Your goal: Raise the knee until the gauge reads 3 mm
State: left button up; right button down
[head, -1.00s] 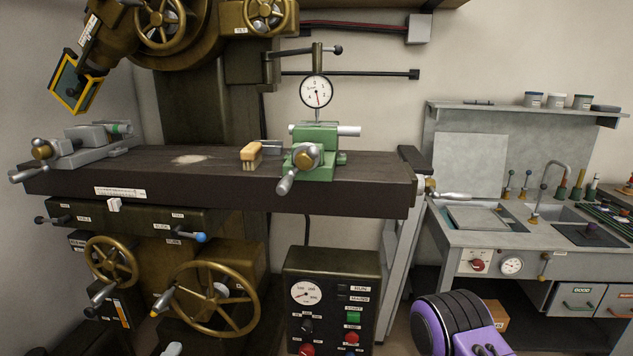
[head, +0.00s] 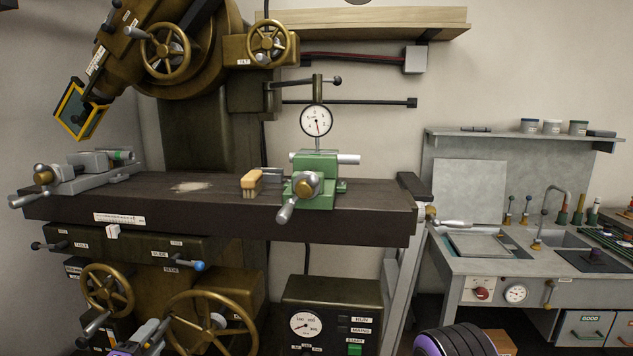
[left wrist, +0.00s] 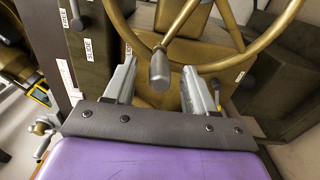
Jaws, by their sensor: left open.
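The dial gauge (head: 316,121) stands over the green vise (head: 315,181) on the machine table. Its needle points nearly straight down; its figures are too small to read. The large brass handwheel (head: 229,294) is low on the machine front, its lower part cut off by the picture edge. My left gripper (head: 150,332) is at that wheel's left side. In the left wrist view its jaws are open, with the grey crank handle (left wrist: 160,68) of the brass wheel (left wrist: 272,37) between the fingertips, apparently not clamped. My right gripper is out of view.
A smaller brass handwheel (head: 107,290) and a blue-knobbed lever (head: 199,266) are close to my left gripper. A control box (head: 330,291) stands right of the large wheel. A brush (head: 251,183) lies on the table. A sink bench (head: 460,255) is at the right.

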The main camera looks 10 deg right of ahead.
pick_arm(q)
jog(key=shift+w+d, duration=0.25)
jog(key=shift+w, duration=0.4)
grip_shut()
